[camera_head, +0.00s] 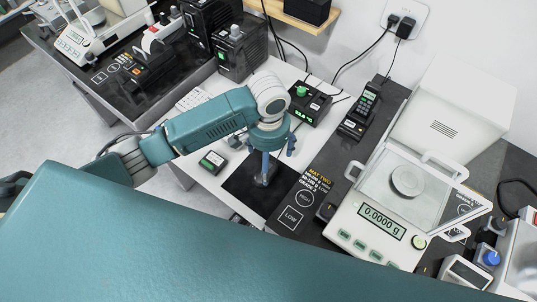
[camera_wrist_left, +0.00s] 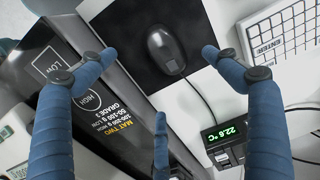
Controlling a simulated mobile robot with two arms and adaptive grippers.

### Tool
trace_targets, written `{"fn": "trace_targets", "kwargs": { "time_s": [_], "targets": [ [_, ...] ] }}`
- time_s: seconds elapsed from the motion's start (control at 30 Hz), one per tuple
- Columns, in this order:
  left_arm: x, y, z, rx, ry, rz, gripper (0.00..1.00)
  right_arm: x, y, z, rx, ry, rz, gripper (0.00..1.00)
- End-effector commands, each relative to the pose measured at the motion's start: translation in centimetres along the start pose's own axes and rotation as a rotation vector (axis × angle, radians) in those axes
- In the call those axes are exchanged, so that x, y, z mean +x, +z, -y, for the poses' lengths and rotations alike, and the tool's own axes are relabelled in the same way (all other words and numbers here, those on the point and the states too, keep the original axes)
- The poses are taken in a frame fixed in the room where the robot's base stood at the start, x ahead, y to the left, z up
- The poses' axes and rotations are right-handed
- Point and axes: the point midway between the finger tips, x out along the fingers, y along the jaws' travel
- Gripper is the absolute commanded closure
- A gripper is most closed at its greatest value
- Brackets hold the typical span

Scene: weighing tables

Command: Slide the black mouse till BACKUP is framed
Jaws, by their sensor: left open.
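The black mouse (camera_wrist_left: 166,48) lies on a black mouse pad (camera_wrist_left: 195,15) in the left wrist view. In the head view the mouse (camera_head: 264,178) is partly hidden under my left gripper, and the pad (camera_head: 243,190) lies on the white table section. My left gripper (camera_head: 272,160) points down over the mouse. In the left wrist view its blue fingers (camera_wrist_left: 160,60) are spread, one on either side of the mouse and one toward the mat, with no visible contact. I cannot read the word BACKUP anywhere. My right gripper is not in view.
The MAT TWO mat (camera_head: 305,195) is right of the pad, with a white scale (camera_head: 368,222) reading 0.0000 g beyond it. A keyboard (camera_wrist_left: 280,38) and a thermometer box (camera_wrist_left: 222,140) stand near the pad. A small device (camera_head: 212,162) lies left.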

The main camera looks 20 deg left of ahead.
Motion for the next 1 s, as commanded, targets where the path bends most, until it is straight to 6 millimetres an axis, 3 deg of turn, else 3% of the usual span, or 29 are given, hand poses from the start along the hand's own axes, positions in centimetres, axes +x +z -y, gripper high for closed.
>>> {"fn": "trace_targets", "kwargs": {
  "time_s": [0.2,0.5,0.93,1.0],
  "targets": [
    [4.0,0.2,0.0,-0.001,-0.001,0.004,0.12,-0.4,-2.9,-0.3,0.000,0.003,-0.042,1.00],
    [8.3,0.1,0.0,0.000,-0.002,0.001,0.12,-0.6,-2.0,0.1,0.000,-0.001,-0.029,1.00],
    [9.2,0.1,0.0,0.001,-0.001,0.000,0.12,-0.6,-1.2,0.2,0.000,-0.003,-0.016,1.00],
    [9.2,0.1,0.0,0.001,-0.001,-0.001,0.22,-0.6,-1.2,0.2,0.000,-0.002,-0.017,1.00]
  ]
}}
